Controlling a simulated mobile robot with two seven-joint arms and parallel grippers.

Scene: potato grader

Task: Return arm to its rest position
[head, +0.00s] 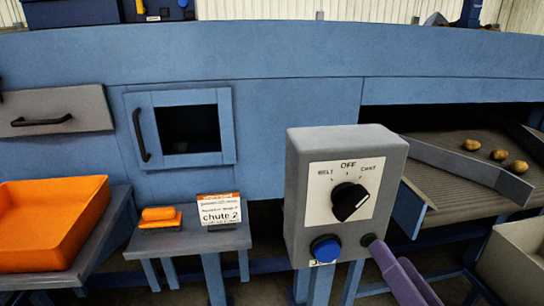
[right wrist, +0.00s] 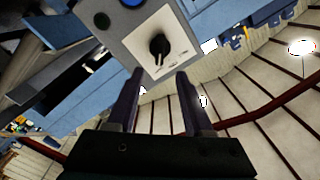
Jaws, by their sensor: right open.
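My right gripper (head: 392,254) shows as purple fingers at the lower right of the control box (head: 300,190) in the head view. In the right wrist view my right gripper (right wrist: 160,74) has its two fingers apart with nothing held between them. The control box (right wrist: 190,25) lies beyond the fingertips there. Its black knob (head: 350,202) has a white mark on its right side, below the printed labels. In the head view the fingers overlap the box's lower right corner; I cannot tell whether they touch. My left gripper is out of view.
A blue button (head: 326,249) sits on the box's lower front. A conveyor (head: 450,180) with potatoes (head: 499,155) is at right, above a pale bin (head: 518,252). An orange tray (head: 85,225) and a small stand (head: 185,243) with a chute 2 sign (head: 219,210) are at left.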

